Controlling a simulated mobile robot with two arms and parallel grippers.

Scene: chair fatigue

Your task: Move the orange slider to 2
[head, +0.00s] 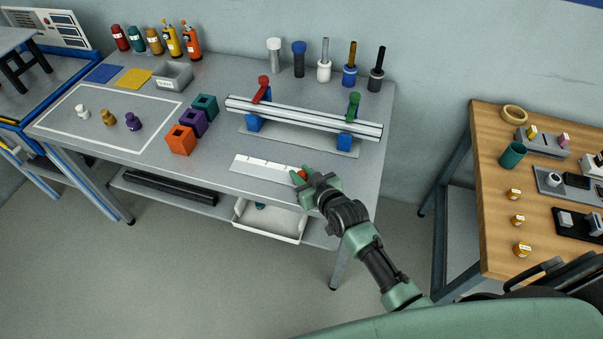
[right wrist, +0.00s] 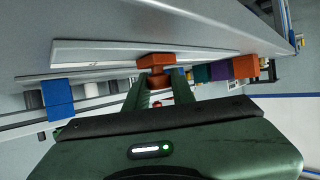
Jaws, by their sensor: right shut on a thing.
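The orange slider (head: 304,172) sits at the right end part of a pale flat track (head: 255,168) near the front edge of the grey workbench. The track has small marks along it, too small to read. My right gripper (head: 300,178) is at the slider. In the right wrist view the slider (right wrist: 156,62) is a stepped orange block between the tips of my right gripper (right wrist: 156,80), which is shut on it. The track (right wrist: 90,51) runs across behind it. My left gripper is not in view.
Behind the track, a metal rail (head: 305,118) stands on blue blocks with red and green clamps. Orange, purple and teal open blocks (head: 180,140) stand to the left. A white bin (head: 270,222) is under the bench. A wooden table (head: 490,200) stands at the right.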

